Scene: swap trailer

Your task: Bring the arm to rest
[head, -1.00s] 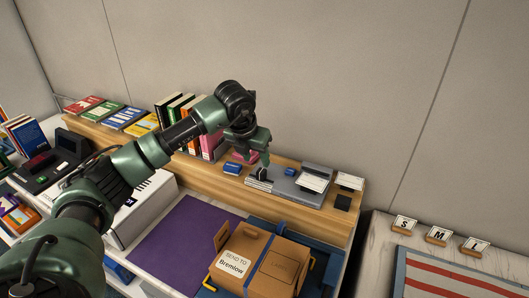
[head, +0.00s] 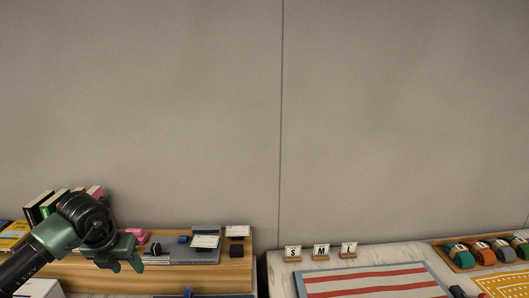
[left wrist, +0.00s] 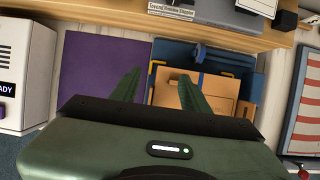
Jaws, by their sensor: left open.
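My left gripper (head: 128,262) shows at the lower left of the head view, its arm coming in from the left edge. Its two green fingers are apart with nothing between them. In the left wrist view the open fingers (left wrist: 158,92) hang above a brown cardboard box (left wrist: 222,98) in a blue tray (left wrist: 217,57), beside a purple mat (left wrist: 90,70). The fingers appear apart from the box. My right gripper is in neither view.
A wooden shelf (head: 120,275) along the wall holds books (head: 40,207), a grey stand with a card (head: 205,241) and small items. A white machine (left wrist: 20,65) stands left.

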